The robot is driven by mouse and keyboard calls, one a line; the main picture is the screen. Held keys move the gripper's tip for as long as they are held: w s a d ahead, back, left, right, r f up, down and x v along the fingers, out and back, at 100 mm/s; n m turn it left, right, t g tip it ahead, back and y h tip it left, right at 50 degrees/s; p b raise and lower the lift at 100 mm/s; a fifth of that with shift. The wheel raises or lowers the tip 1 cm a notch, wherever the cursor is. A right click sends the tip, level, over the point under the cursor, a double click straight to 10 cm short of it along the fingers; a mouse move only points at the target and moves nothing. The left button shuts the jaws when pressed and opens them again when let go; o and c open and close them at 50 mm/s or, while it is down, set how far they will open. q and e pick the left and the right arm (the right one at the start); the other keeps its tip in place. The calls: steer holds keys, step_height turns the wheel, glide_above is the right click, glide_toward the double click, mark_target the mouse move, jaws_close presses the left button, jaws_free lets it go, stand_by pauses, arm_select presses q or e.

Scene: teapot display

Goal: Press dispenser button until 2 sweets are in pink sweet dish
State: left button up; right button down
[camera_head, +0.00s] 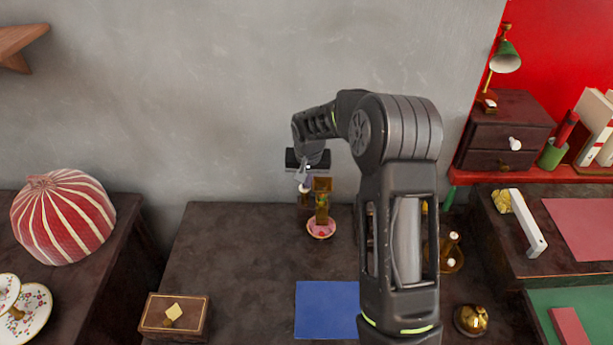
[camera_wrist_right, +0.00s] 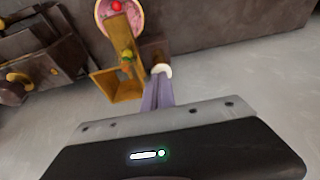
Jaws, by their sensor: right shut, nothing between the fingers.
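The sweet dispenser (camera_head: 322,203) is a wooden-gold upright piece at the back of the dark table. It also shows in the wrist view (camera_wrist_right: 121,45). The pink sweet dish (camera_head: 321,230) stands at its front foot. In the wrist view the dish (camera_wrist_right: 103,14) is cut by the top edge, and one red sweet (camera_wrist_right: 116,6) shows in it. A pale round button (camera_head: 304,188) is beside the dispenser; it also shows in the wrist view (camera_wrist_right: 163,69). My right gripper (camera_head: 305,180) is shut and empty, its fingertips (camera_wrist_right: 159,80) at the button. Contact is unclear. My left gripper is out of view.
A blue mat (camera_head: 326,309) and a wooden box (camera_head: 174,315) lie nearer the front. A golden bell (camera_head: 471,319) and a small tray with bottles (camera_head: 452,256) are to the right of my arm. The grey wall (camera_head: 190,100) is close behind.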

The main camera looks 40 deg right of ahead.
steer(key=r+p, duration=0.1)
steer(key=r, duration=0.1)
steer(key=r+p, duration=0.1)
steer(key=r, duration=0.1)
steer(key=shift+s+d+p, duration=0.1)
steer(key=shift+d+p, duration=0.1)
steer(key=shift+p, duration=0.1)
arm_select(q)
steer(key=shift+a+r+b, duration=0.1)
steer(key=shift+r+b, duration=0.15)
steer(key=shift+b, duration=0.75)
arm_select(e)
steer(key=v, duration=1)
